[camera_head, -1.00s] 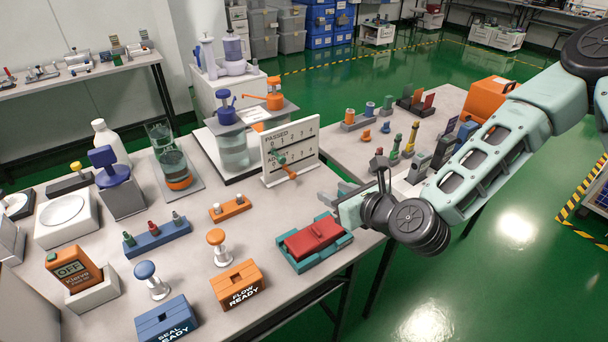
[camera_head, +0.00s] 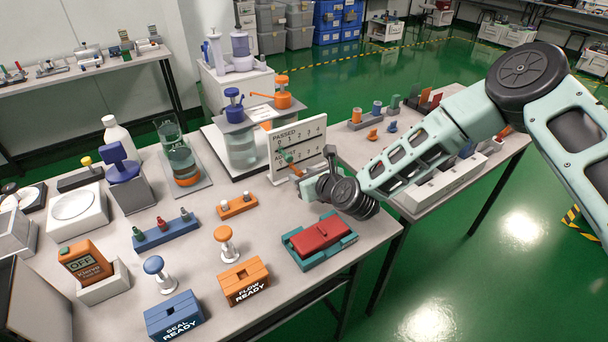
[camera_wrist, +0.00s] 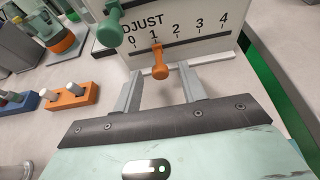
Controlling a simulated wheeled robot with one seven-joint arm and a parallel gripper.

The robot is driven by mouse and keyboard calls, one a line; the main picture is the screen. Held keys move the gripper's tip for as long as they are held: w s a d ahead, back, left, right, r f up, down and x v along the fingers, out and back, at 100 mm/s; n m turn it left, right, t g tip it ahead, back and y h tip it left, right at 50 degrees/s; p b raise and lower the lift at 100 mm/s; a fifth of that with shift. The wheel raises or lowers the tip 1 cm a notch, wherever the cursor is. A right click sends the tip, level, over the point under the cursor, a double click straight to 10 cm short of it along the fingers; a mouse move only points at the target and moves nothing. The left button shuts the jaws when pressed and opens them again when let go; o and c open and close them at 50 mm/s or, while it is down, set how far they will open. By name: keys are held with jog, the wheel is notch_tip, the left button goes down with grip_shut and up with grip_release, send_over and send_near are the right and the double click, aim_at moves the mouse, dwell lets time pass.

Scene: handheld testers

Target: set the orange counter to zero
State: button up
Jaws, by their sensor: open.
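The white counter board (camera_head: 312,145) stands upright near the table's right side, with rows marked PASSED and ADJUST. The orange counter (camera_wrist: 159,66) is a peg with a round knob on the lower ADJUST row, by the 1 mark. In the head view the orange counter (camera_head: 296,171) is small and partly blocked by my wrist. The green counter (camera_wrist: 110,31) sits on the upper row, toward the left. My gripper (camera_wrist: 160,74) is open, facing the board, with one finger on each side of the orange knob and visible gaps on both sides. Contact is not visible.
An orange block with pegs (camera_wrist: 70,97) and a blue peg rack (camera_head: 166,235) lie left of the gripper. A red block in a teal tray (camera_head: 318,238) is below my wrist. A beaker (camera_head: 180,155) and pump jars (camera_head: 240,145) stand behind and left.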

jog(key=shift+w, duration=0.1)
grip_shut()
jog(key=shift+s+a+f+b, duration=0.1)
jog(key=shift+s+a+b, duration=0.25)
jog(key=shift+a, duration=0.3)
jog(key=shift+s+a+b, duration=0.1)
jog(key=shift+s+a, duration=0.35)
jog(key=shift+a, duration=0.15)
jog(key=shift+s+a, duration=0.2)
jog(key=shift+a, duration=0.05)
grip_release()
jog(key=shift+d, duration=0.1)
jog(key=shift+s+d+r, duration=0.2)
jog(key=shift+s+r, duration=0.05)
jog(key=shift+s, duration=0.05)
jog(key=b+v, duration=0.1)
jog(key=v, duration=1.5)
jog(key=shift+s+d+r, duration=0.1)
jog(key=shift+s+d, duration=0.1)
